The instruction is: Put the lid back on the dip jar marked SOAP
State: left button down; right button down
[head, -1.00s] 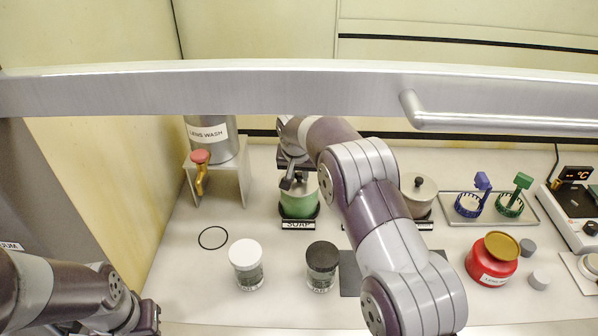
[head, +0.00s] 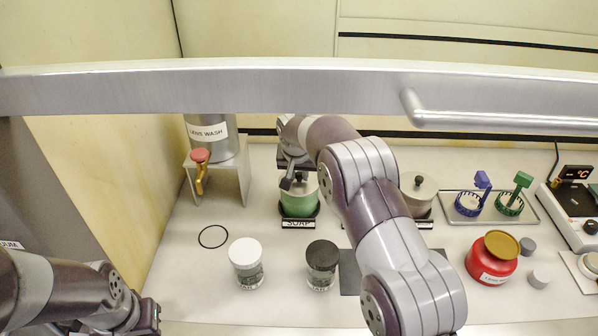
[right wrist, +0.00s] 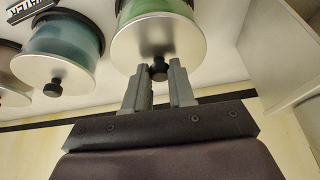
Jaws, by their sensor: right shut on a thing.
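The green jar marked SOAP (head: 298,205) stands on a dark base at the back of the bench, behind its label. Its silver lid (head: 308,187) with a black knob is at the jar's mouth and looks level. In the right wrist view, the lid (right wrist: 160,38) covers the green jar; I cannot tell whether it is fully seated. My right gripper (head: 288,183) is shut on the knob, its two fingers (right wrist: 159,76) either side of it. My left gripper (head: 148,318) is at the lower left, away from the jar; its jaws are unclear.
A second lidded jar (head: 418,192) stands right of my right arm. White-capped (head: 246,262) and black-capped (head: 321,265) jars stand in front. A red jar (head: 492,260) is at right. The LENS WASH container (head: 212,140) is back left. A silver rail (head: 250,87) crosses the view.

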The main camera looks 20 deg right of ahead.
dwell(0.3)
jog(key=shift+c, duration=2)
grip_release()
jog(key=shift+r+p, duration=2.65)
jog(key=shift+r, duration=0.85)
grip_shut()
jog(key=shift+f, duration=0.2)
